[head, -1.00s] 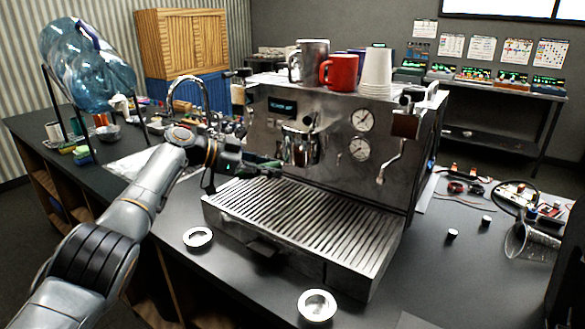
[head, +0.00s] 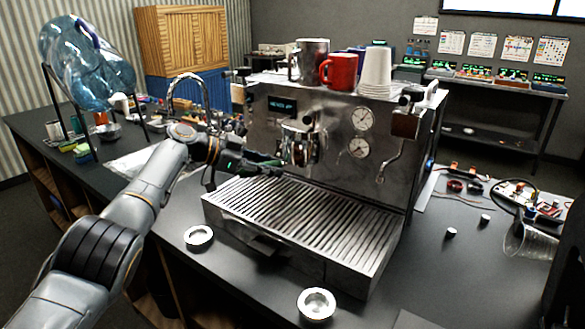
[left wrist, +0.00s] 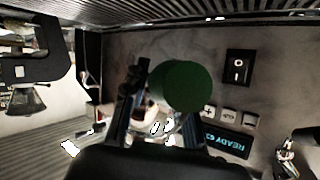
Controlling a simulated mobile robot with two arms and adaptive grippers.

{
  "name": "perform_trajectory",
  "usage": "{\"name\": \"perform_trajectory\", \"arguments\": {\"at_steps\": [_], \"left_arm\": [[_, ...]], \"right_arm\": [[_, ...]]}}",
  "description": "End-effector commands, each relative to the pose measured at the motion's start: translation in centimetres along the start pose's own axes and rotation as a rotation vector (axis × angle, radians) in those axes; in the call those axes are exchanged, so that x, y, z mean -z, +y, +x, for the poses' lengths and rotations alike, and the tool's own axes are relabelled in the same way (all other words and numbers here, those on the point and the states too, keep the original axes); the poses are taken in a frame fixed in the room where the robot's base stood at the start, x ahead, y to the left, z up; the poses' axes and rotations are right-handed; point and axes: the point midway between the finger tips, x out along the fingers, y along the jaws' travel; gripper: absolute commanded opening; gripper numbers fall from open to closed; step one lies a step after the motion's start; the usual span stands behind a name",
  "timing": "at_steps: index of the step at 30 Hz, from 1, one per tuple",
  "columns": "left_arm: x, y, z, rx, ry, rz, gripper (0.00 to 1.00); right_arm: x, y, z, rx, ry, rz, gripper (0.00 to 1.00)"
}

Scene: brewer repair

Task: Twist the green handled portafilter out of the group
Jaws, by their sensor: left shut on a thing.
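The espresso machine (head: 390,195) stands on the dark counter, and its group (head: 301,140) is on the front face. My left gripper (head: 268,162) comes in from the left, just left of the group and above the drip tray. It is shut on the portafilter handle; the dark green handle (left wrist: 185,87) shows as a rounded end between the fingers in the left wrist view. Only a little of the handle shows in the head view. Whether the portafilter is still locked in the group is hidden. My right gripper is not in view.
The slatted drip tray (head: 300,225) lies below the gripper. A red mug (head: 340,71) and paper cups (head: 376,72) stand on top of the machine.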

Motion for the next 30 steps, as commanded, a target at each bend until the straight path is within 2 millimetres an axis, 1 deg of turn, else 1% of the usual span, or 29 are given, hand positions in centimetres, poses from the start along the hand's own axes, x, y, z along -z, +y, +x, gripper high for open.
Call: {"name": "perform_trajectory", "arguments": {"at_steps": [14,30], "left_arm": [[0.08,-0.08,-0.08,0.001,0.002,0.001,0.0],[-0.61,0.08,0.25,0.001,0.003,0.001,0.0]], "right_arm": [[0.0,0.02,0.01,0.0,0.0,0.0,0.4],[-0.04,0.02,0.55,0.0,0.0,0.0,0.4]]}}
